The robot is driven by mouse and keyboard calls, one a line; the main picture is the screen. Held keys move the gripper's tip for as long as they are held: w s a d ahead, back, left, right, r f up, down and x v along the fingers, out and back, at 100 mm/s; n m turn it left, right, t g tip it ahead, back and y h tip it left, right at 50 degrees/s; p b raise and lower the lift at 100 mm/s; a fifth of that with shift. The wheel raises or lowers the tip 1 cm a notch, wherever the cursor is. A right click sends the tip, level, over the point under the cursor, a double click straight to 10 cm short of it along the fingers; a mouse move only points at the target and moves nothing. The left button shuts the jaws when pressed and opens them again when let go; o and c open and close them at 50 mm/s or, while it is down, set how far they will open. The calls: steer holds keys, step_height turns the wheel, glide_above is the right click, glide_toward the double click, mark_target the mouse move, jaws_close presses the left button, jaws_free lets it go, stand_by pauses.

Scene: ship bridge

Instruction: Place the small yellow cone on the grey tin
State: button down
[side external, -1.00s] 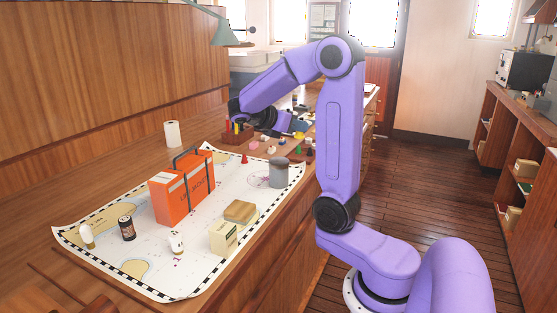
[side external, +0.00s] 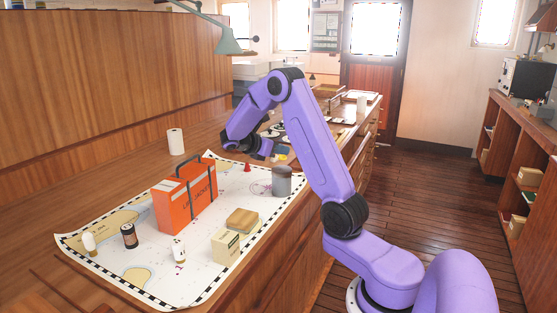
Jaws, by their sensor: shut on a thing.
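The grey tin (side external: 282,182) stands upright on the chart near its far right edge. My gripper (side external: 278,153) is above and just behind the tin in the picture, partly hidden by my own arm. A small yellow patch, taken as the small yellow cone (side external: 281,157), shows at the fingertips, which are shut on it. Its shape is too small to make out. It appears apart from the tin's top.
A small red cone (side external: 247,168) stands left of the tin. A cream box (side external: 225,246), wooden block (side external: 242,220), dark jar (side external: 129,236) and white roll (side external: 175,141) stand around.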

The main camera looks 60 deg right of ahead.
steer(key=shift+w+d+f, duration=0.2)
steer(key=shift+f, duration=1.7)
steer(key=shift+f, duration=0.15)
steer(key=c, duration=1.1)
jaws_free()
steer(key=shift+o, duration=0.2)
